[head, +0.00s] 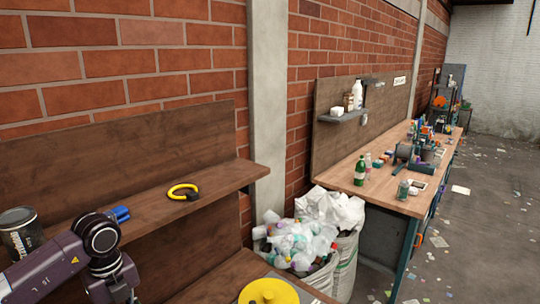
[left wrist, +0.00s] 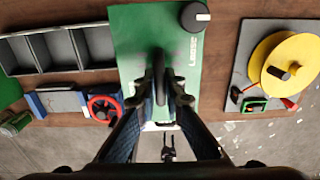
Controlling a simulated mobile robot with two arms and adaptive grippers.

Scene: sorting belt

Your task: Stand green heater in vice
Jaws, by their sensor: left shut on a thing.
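In the left wrist view a flat green body with a black knob and white lettering, which looks like the green heater (left wrist: 130,45), lies below my left gripper (left wrist: 160,98). The gripper's fingers are shut on a dark upright bar that looks like its handle. I cannot tell whether the heater is lifted or resting. The vice (left wrist: 62,103), blue and grey with a red handwheel (left wrist: 103,106), is to the left of the gripper near the bench edge. In the head view only my left arm shows at lower left. My right gripper is in no view.
A grey compartment tray (left wrist: 58,50) stands behind the vice. On the right are a yellow reel (left wrist: 285,60) and a grey board (left wrist: 240,75). In the head view a shelf (head: 140,212) carries a yellow ring (head: 183,191) and a dark can (head: 20,232).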

